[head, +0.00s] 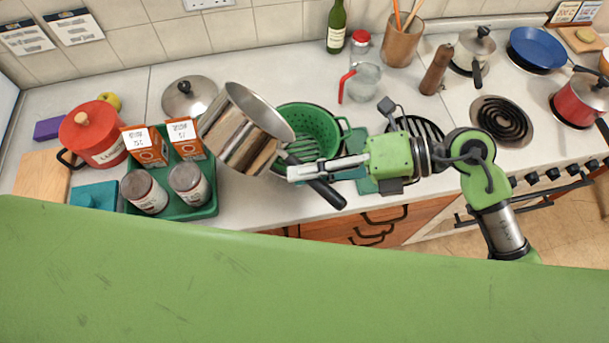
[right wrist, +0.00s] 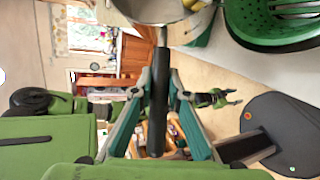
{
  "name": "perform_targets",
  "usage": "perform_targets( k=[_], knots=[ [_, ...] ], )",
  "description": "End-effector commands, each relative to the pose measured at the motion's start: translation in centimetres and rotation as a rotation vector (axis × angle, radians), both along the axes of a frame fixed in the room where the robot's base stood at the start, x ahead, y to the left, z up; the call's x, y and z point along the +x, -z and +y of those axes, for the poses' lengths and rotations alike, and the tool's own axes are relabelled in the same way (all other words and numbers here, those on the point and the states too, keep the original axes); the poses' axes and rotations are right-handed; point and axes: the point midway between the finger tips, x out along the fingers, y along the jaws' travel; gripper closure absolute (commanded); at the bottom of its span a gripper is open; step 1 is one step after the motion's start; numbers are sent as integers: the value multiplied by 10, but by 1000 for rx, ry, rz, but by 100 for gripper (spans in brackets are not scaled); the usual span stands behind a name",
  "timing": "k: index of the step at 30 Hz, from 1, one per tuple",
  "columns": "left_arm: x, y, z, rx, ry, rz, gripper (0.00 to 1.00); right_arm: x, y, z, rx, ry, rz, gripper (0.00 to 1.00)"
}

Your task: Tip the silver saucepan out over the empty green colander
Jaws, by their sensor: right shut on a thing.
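The silver saucepan (head: 240,135) is held in the air, tilted, its mouth facing up and right. Its rim overlaps the left edge of the green colander (head: 318,122) in the head view. I see bare grey metal inside; I cannot tell what lies deeper. My right gripper (head: 292,172) is shut on the pan's black handle (head: 326,194). In the right wrist view the handle (right wrist: 158,110) lies between the fingers, with the pan (right wrist: 150,10) at the top and the colander (right wrist: 275,25) at top right. The colander's visible inside looks empty. My left gripper does not show in the head view.
A green tray (head: 205,212) with boxes and jars stands left of the pan, near a red pot (head: 92,135). A lid (head: 190,97) lies behind. A glass jug (head: 362,82) stands behind the colander. The stove (head: 530,135) is at right.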

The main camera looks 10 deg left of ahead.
Motion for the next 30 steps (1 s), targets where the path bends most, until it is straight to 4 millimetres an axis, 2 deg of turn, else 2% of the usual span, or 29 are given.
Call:
perform_targets(
  k=[1,30],
  knots=[
    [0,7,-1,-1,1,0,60,1,1,0,22,1,9,100],
    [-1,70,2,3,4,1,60,18,18,-20,302,0,249,100]
  ],
)
